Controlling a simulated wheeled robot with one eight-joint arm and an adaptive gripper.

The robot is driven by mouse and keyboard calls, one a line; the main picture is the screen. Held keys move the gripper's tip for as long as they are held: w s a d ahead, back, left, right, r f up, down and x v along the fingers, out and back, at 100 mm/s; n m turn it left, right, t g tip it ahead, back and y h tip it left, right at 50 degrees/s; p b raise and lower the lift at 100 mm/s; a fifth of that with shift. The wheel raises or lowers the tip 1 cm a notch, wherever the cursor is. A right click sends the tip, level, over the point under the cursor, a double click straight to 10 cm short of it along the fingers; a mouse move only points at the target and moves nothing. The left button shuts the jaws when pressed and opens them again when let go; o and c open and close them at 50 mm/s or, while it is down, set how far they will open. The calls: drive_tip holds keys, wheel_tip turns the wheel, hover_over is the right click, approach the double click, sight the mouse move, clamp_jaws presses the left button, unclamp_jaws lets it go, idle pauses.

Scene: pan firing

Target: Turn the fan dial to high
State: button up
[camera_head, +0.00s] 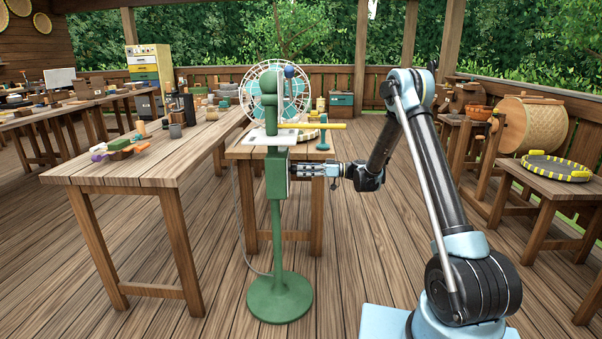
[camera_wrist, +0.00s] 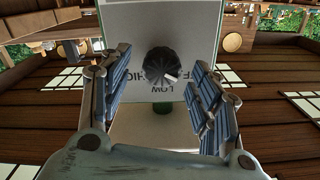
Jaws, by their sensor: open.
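The dark, ribbed fan dial (camera_wrist: 158,62) sits on a pale panel (camera_wrist: 192,18) in the wrist view. Its white pointer mark faces the lower right of that picture. "LOW" is printed just below the dial; other lettering beside it is partly hidden. In the head view, my gripper (camera_head: 322,170) is at the right side of a green control box (camera_head: 276,174) on a green pedestal. The dial is hidden there. In the wrist view, my gripper's (camera_wrist: 160,72) fingers are open, one on each side of the dial. I cannot tell whether they touch it.
The pedestal's round base (camera_head: 279,299) rests on the floor beside a wooden table (camera_head: 120,172) at left. Another table (camera_head: 240,151) is behind it. A yellow-rimmed tray (camera_head: 557,167) sits at right.

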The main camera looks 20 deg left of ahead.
drive_tip(key=shift+x, duration=1.1)
drive_tip(key=c, duration=1)
drive_tip(key=shift+d, duration=0.1)
drive_tip(key=shift+c, duration=0.2)
